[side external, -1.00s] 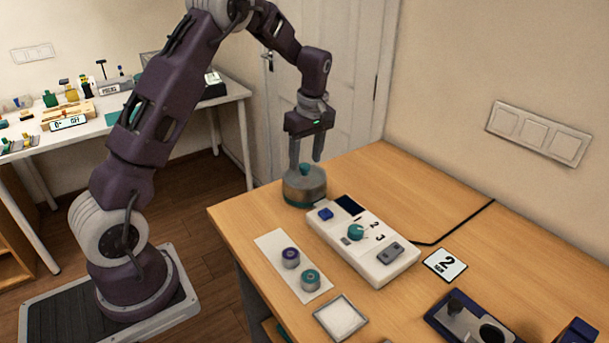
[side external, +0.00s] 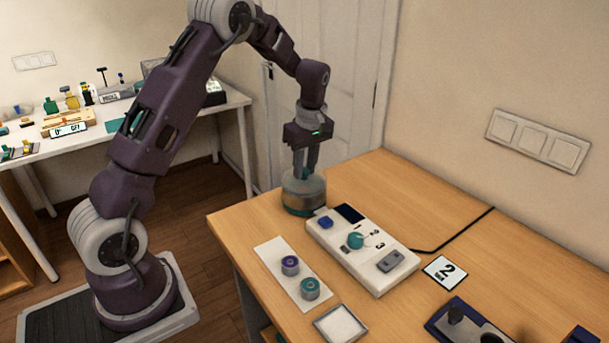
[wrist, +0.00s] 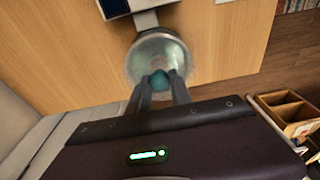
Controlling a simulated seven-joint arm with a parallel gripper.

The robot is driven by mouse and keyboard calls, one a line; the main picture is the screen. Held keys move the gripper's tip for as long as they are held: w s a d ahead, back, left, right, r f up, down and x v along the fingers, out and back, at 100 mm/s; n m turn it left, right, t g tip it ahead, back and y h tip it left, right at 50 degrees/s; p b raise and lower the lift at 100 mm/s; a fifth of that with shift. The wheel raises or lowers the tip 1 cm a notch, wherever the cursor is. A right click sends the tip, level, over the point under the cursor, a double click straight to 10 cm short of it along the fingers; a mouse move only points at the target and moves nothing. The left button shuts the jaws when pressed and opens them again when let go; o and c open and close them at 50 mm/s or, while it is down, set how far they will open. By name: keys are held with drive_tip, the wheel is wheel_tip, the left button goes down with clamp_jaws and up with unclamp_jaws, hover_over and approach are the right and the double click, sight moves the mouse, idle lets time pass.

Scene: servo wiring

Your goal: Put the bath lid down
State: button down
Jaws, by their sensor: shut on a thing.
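The bath (side external: 304,202) is a round container with a teal lower band at the back left corner of the wooden table. Its greyish, see-through lid (side external: 292,184) is at the bath's top; I cannot make out a gap between them. My gripper (side external: 305,174) points straight down over it, shut on the lid's teal knob. In the wrist view the lid (wrist: 145,58) shows as a round disc, with the teal knob (wrist: 158,79) between my fingertips (wrist: 159,84). The fingers partly hide the knob in the side view.
A white control box (side external: 362,250) with a teal dial stands close to the bath. The table's left edge is close to the bath.

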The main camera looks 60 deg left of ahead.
sight(304, 169)
wheel_tip(304, 169, up, 8)
drive_tip(key=shift+s+a+r, duration=0.15)
drive_tip(key=shift+s+a, duration=0.05)
drive_tip(key=shift+s, duration=0.4)
drive_tip(key=s+f, duration=0.4)
drive_tip(key=s, duration=0.9)
drive_tip(key=f, duration=0.3)
drive_tip(key=s+f, duration=0.1)
drive_tip(key=f, duration=0.5)
drive_tip(key=shift+s+a+f, duration=0.2)
drive_tip(key=shift+a+f, duration=0.1)
drive_tip(key=shift+f, duration=0.5)
drive_tip(key=c, duration=1.2)
unclamp_jaws()
drive_tip(key=shift+f, duration=0.1)
drive_tip(key=shift+o, duration=0.2)
